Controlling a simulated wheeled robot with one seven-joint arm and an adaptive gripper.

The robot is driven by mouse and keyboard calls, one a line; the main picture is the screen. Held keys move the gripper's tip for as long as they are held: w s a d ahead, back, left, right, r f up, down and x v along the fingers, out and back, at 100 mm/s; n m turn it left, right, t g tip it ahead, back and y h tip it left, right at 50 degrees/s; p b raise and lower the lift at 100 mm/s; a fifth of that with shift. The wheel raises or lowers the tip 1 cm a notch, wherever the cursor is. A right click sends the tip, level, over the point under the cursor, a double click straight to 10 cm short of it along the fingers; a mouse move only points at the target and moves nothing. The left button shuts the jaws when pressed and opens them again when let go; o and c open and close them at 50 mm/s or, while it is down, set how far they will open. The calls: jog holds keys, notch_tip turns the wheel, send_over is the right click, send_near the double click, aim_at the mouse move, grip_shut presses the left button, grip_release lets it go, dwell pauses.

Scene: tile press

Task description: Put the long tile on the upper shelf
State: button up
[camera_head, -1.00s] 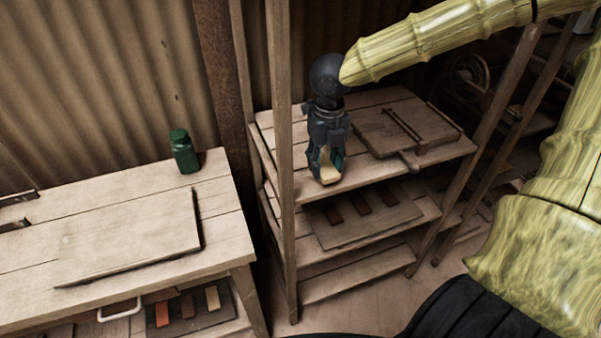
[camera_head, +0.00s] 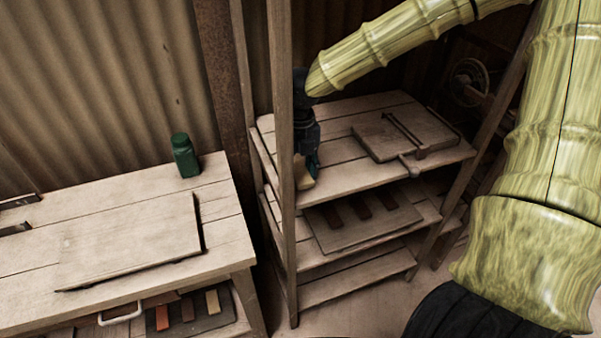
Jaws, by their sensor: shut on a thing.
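My gripper (camera_head: 309,164) points down at the left front of the upper shelf (camera_head: 345,178), partly hidden behind the rack's front-left post. It is shut on a pale cream tile (camera_head: 304,178), taken to be the long tile. Only the tile's lower part shows below the fingers, near the shelf's front edge; its full length is hidden. I cannot tell whether the tile touches the shelf.
The rack's front-left post (camera_head: 282,230) stands by my gripper. A board with a clamp-like bar (camera_head: 392,137) takes up the shelf's right side. Dark red tiles (camera_head: 360,206) lie on the shelf below. A green bottle (camera_head: 184,156) stands on the left table (camera_head: 224,220).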

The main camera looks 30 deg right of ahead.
aim_at(301, 173)
jog(key=shift+f, duration=0.8)
jog(key=o, duration=1.1)
jog(key=shift+f, duration=0.1)
jog(key=shift+c, duration=0.2)
notch_tip(301, 173, up, 12)
jog(key=shift+d, duration=0.1)
